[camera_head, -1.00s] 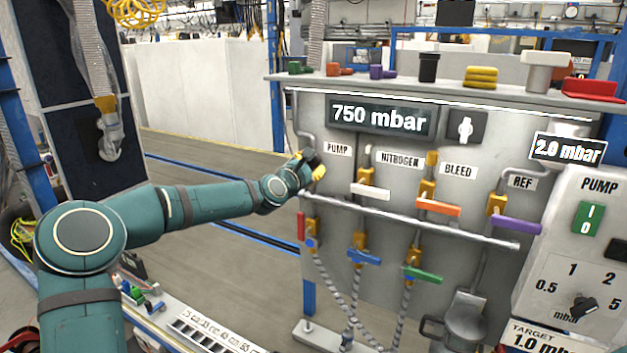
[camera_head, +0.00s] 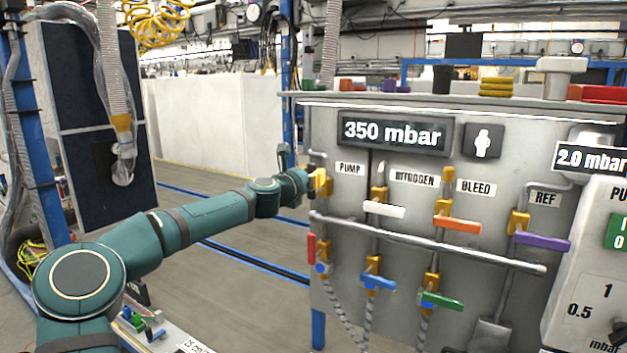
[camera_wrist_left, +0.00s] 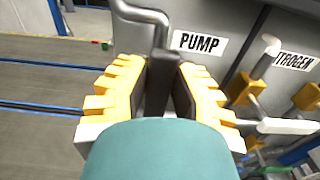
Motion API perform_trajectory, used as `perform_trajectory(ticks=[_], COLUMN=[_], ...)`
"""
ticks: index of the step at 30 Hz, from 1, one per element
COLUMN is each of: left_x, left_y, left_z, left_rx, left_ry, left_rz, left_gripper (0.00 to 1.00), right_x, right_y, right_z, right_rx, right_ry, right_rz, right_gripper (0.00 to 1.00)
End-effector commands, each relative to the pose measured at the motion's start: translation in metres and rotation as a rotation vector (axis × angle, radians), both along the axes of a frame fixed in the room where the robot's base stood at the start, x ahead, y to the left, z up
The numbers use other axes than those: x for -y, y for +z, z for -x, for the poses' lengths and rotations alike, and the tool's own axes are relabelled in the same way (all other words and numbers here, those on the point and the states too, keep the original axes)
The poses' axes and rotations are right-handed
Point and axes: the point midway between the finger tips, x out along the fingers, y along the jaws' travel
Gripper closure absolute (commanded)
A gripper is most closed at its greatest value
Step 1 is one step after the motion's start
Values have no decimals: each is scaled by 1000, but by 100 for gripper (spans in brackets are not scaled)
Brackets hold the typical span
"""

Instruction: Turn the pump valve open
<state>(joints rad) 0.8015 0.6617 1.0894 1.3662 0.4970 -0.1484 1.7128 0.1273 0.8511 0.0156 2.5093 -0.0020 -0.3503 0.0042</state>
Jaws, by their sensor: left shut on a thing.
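The pump valve sits at the left end of the grey panel (camera_head: 450,200), beside the PUMP label (camera_head: 350,169). Its dark handle (camera_wrist_left: 160,72) stands between the yellow fingers in the left wrist view. My left gripper (camera_head: 315,182) is shut on this handle; it also shows in the left wrist view (camera_wrist_left: 158,90). The gripper and wrist hide most of the valve in the head view. The pressure display (camera_head: 395,132) reads 350 mbar. My right gripper is not in view.
White (camera_head: 384,210), orange (camera_head: 457,222) and purple (camera_head: 541,241) handles stand to the right on the panel. A long metal rail (camera_head: 430,243) runs below them. Blue (camera_head: 378,281) and green (camera_head: 442,300) handles sit lower. Open floor lies left of the panel.

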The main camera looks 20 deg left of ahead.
Motion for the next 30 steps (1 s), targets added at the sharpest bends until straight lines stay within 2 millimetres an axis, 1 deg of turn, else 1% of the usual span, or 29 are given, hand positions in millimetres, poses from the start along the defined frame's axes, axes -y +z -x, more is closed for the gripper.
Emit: perform_trajectory(ticks=[7, 17, 18, 20, 30], left_x=[-1, -2, -2, -2, -2], left_y=[2, 2, 2, 2, 0], left_z=[0, 0, 0, 0, 1], left_rx=[-1, -1, -1, -1, -4], left_ry=[1, 2, 2, 1, 1], left_rz=[31, 32, 32, 31, 31], left_gripper=[100, 100, 64, 45, 45], right_x=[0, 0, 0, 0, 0], right_y=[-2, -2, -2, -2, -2], right_z=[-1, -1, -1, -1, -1], right_rx=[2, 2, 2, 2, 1], right_ry=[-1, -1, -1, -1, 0], right_rz=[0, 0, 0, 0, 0], right_gripper=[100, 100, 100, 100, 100])
